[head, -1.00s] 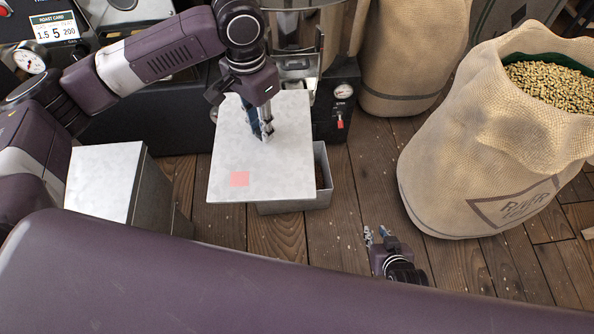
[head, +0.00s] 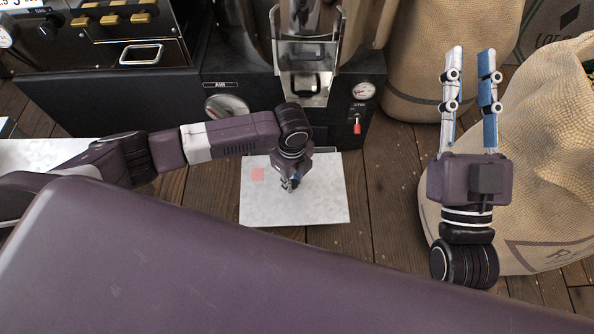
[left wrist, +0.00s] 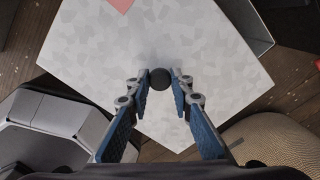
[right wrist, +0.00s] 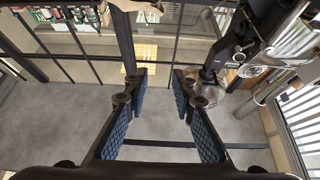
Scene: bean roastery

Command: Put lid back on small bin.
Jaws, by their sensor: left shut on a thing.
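The lid is a pale grey, mottled square plate (head: 318,200) with a pink patch (head: 258,174). My left gripper (head: 290,184) points down at it and is shut on its dark round knob, which shows in the left wrist view (left wrist: 160,78). The small bin is hidden under the lid in the head view. In the left wrist view a grey metal wall of the bin (left wrist: 262,28) sticks out past the lid's upper right edge. I cannot tell whether lid and bin touch. My right gripper (head: 468,62) is open, empty and raised at the right.
A pale-topped box (head: 45,152) stands at the left, behind my left arm. The dark roaster (head: 120,95) with gauges and a metal chute (head: 305,88) stands behind the lid. Burlap sacks (head: 540,170) fill the right. Bare wooden floor (head: 385,170) lies between.

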